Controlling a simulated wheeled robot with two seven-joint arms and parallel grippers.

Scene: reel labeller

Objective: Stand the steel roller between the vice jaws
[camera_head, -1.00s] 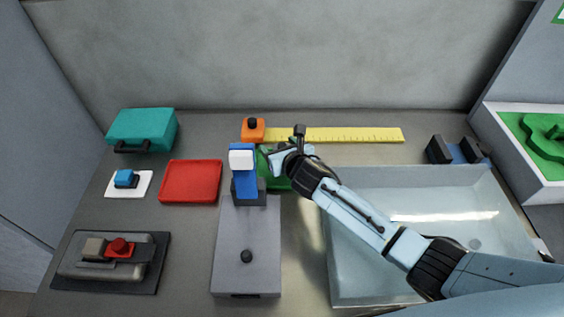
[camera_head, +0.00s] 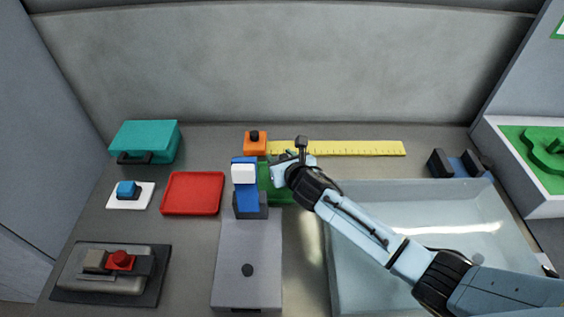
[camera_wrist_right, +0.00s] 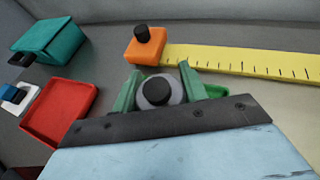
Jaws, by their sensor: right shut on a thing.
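The steel roller (camera_wrist_right: 157,90) is a grey round body with a black top. In the right wrist view it stands between the two green fingers of my right gripper (camera_wrist_right: 160,88), which is shut on it. In the head view my right gripper (camera_head: 281,172) is over the green tray (camera_head: 272,194), right of the blue-and-white upright part; the roller is hidden there. I cannot tell whether the roller touches the tray. The vice (camera_head: 460,163), blue with two dark jaws set apart, is at the back right, away from the gripper. My left gripper is not in view.
A large pale bin (camera_head: 337,290) lies under my right arm, in front of the vice. A yellow ruler (camera_head: 350,148) and an orange block (camera_head: 255,148) are behind the gripper. The grey labeller (camera_head: 232,285) is front left, with a red tray (camera_head: 192,193) further left.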

